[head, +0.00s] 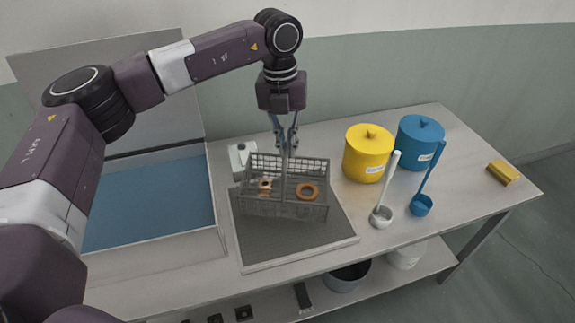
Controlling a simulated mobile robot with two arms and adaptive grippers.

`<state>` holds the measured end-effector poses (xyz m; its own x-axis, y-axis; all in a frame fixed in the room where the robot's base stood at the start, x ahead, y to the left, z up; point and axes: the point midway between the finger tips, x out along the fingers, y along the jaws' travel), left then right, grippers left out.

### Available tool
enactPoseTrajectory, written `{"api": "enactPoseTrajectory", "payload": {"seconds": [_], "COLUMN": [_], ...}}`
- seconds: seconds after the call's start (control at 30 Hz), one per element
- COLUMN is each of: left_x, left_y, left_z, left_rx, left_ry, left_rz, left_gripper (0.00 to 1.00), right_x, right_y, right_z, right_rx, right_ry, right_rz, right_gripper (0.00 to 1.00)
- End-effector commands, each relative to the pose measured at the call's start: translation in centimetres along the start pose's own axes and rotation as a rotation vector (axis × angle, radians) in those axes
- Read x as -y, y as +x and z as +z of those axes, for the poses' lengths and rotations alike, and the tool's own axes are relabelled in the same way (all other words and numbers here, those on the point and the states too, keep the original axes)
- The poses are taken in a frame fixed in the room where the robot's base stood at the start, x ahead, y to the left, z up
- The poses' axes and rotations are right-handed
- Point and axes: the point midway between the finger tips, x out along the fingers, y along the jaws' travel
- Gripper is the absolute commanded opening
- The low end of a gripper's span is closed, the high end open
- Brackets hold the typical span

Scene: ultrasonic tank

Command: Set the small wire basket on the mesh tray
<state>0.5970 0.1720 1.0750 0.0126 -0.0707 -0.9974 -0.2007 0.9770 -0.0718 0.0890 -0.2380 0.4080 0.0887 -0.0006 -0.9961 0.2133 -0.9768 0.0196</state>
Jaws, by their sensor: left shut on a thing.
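The small wire basket (284,207) is grey and has a tall upright handle. It holds an orange ring and a smaller copper-coloured part. The mesh tray (292,249) is a dark flat square with a light rim on the table. The basket appears over the back part of the tray; I cannot tell whether it touches it. My left gripper (286,150) points down and is shut on the top of the basket's handle. The basket looks about level. My right gripper is not in view.
A tank with blue liquid (150,205) and a raised lid stands left of the tray. A yellow canister (368,155), a blue canister (417,145), a white ladle (382,214) and a blue ladle (421,204) stand to the right. A yellow block (503,173) lies far right.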

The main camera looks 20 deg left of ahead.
Motion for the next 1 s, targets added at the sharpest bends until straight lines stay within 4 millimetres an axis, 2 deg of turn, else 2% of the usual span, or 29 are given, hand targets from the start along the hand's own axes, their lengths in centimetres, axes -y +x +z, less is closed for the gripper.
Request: {"api": "enactPoseTrajectory", "payload": {"seconds": [0.1,0.33,0.53,0.83,0.87,1.0], "left_x": [-0.1,-0.2,-0.4,-0.5,-0.5,-0.5], "left_y": [1.7,3.7,6.5,7.3,7.4,7.4], "left_z": [0.0,0.0,0.0,0.1,0.0,0.0], "left_rx": [0.000,0.000,0.001,0.002,0.000,0.001], "left_ry": [0.000,0.000,0.001,0.002,0.001,0.001], "left_rz": [-0.002,-0.001,-0.002,-0.002,0.000,-0.001], "left_gripper": [0.00,0.00,0.00,0.00,0.10,0.24], "right_x": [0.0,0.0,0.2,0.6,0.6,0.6], "right_y": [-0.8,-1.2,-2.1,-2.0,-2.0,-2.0], "right_z": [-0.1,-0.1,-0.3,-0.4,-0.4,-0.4], "right_rx": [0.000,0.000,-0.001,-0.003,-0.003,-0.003], "right_ry": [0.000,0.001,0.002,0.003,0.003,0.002], "right_rz": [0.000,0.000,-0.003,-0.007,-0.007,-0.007], "right_gripper": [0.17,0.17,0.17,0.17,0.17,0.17]}}
